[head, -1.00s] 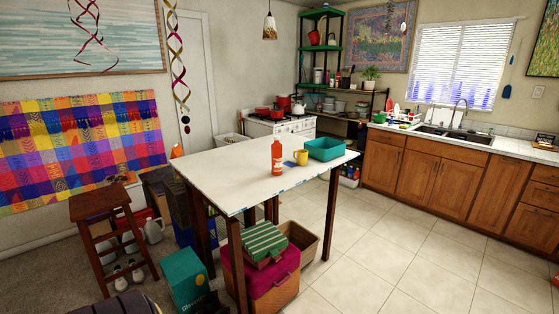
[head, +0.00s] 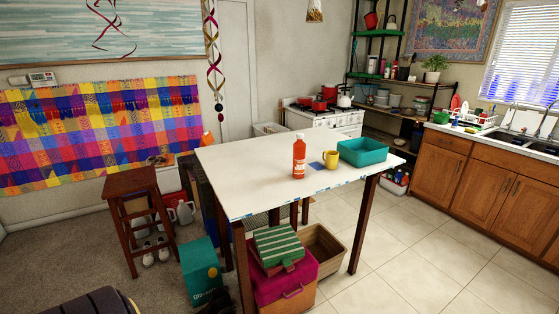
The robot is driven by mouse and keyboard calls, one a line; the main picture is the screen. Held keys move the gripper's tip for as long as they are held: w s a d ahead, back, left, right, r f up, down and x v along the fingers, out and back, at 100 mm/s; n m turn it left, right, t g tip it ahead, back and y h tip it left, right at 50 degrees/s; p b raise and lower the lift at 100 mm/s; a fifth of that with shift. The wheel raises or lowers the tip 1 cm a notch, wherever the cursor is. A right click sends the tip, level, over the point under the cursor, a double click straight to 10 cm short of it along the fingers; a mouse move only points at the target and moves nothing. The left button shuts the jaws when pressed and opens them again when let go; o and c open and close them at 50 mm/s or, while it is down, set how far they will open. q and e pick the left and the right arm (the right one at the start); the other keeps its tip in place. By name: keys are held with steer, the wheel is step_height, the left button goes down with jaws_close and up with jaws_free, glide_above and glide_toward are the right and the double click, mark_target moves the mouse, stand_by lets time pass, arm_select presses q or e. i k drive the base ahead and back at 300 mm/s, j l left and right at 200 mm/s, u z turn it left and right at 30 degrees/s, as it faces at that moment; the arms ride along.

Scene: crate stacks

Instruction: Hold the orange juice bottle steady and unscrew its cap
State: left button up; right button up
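Neither of my grippers shows in the head view, and nothing touches the bottle.
A yellow mug (head: 330,159) and a teal bin (head: 363,152) stand right of the bottle. A wooden stool (head: 132,184) is left of the table. Boxes, including a teal one (head: 202,270) and a magenta chest (head: 284,288), crowd the floor in front. Tiled floor at right is clear.

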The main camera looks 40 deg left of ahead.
mark_target(299, 147)
steer(key=i+l+u, duration=0.1)
steer(key=i+u, duration=0.2)
steer(key=u, duration=0.15)
steer(key=i+l+u, duration=0.15)
steer(key=u, duration=0.3)
steer(key=i+l+u, duration=0.75)
